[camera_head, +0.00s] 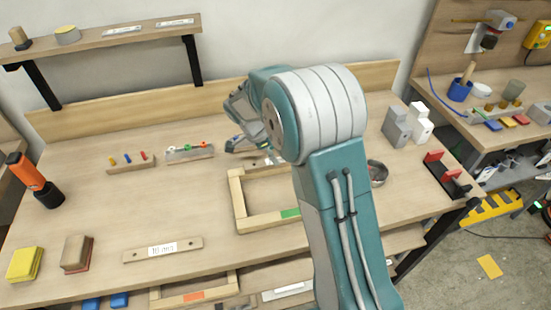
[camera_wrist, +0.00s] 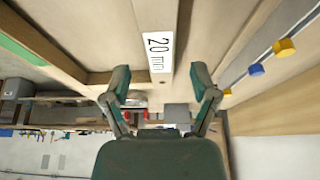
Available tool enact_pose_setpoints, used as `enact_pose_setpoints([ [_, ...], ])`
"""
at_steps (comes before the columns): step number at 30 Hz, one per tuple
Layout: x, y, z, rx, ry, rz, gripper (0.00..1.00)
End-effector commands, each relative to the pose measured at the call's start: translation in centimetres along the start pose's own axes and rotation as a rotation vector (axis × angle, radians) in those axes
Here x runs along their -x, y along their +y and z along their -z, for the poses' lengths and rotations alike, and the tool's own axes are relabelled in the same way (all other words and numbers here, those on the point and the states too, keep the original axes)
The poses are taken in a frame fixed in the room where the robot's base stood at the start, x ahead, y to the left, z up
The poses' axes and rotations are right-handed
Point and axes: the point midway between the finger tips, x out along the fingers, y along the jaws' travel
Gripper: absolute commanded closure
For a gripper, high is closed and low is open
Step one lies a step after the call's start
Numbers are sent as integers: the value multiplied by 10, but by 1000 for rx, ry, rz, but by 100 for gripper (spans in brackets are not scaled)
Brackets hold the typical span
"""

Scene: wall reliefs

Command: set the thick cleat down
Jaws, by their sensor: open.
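The thick cleat (camera_wrist: 150,78), a pale wooden strip with a white "20 mm" label (camera_wrist: 158,52), shows in the wrist view running up between my fingers. My gripper (camera_wrist: 160,80) is open, with one finger on each side of the cleat and gaps visible. In the head view my gripper (camera_head: 240,138) is low over the middle of the bench, partly behind my arm. My arm hides most of the cleat there. I cannot tell its exact height relative to the bench top.
A wooden frame with green tape (camera_head: 262,218) lies right beside the gripper. A peg strip (camera_head: 131,164) and a grey hook rail (camera_head: 189,153) lie to the left. A "10 mm" cleat (camera_head: 162,249) lies near the front edge. Grey blocks (camera_head: 397,126) stand on the right.

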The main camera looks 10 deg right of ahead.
Motion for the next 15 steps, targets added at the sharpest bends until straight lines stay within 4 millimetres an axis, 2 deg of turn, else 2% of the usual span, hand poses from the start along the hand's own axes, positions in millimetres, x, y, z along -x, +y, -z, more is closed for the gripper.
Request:
enact_pose_setpoints([
  [1,13,-1,-1,0,-1,5,24],
  [9,67,0,-1,0,-2,3,24],
  [15,88,0,0,1,0,0,24],
])
